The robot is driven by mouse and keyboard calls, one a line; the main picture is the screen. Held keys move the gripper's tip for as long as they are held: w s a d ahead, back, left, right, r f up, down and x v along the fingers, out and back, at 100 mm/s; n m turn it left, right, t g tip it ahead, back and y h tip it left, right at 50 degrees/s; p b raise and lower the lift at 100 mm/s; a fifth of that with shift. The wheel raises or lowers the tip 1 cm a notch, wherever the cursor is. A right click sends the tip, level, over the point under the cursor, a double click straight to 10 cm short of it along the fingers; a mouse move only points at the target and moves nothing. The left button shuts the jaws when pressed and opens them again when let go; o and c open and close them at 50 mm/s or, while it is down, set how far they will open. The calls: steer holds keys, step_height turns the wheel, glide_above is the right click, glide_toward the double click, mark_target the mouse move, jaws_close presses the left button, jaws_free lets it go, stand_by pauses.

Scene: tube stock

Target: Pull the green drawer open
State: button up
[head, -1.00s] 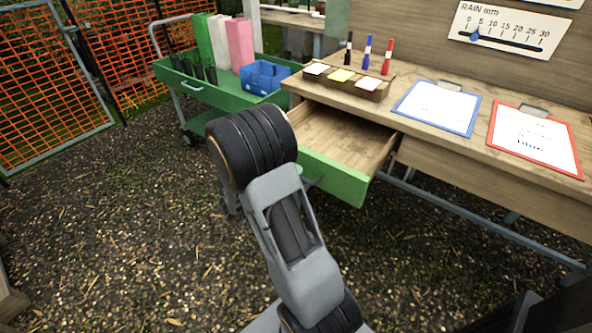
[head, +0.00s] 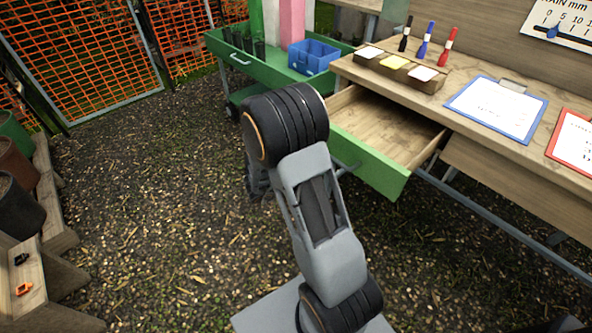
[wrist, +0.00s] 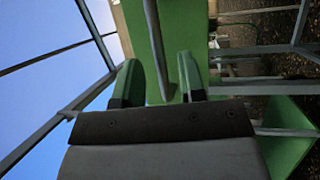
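The green drawer (head: 372,168) under the wooden workbench stands well open, its bare wooden inside showing in the head view. Part of its grey handle (head: 345,168) shows beside my arm. In the wrist view, the green drawer front (wrist: 141,30) is ahead and the grey bar handle (wrist: 153,35) runs between the two green-tipped fingers of my gripper (wrist: 160,65). The fingers are apart, with a gap visible on each side of the bar. My arm hides the gripper in the head view.
A green cart (head: 237,62) with a blue bin (head: 314,57) stands left of the workbench (head: 465,95). Pots on wooden steps (head: 60,240) are at left. The gravel ground (head: 150,200) between is clear.

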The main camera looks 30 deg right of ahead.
steer(key=p+v, duration=0.1)
steer(key=v, duration=0.9)
steer(key=shift+a+f, duration=0.1)
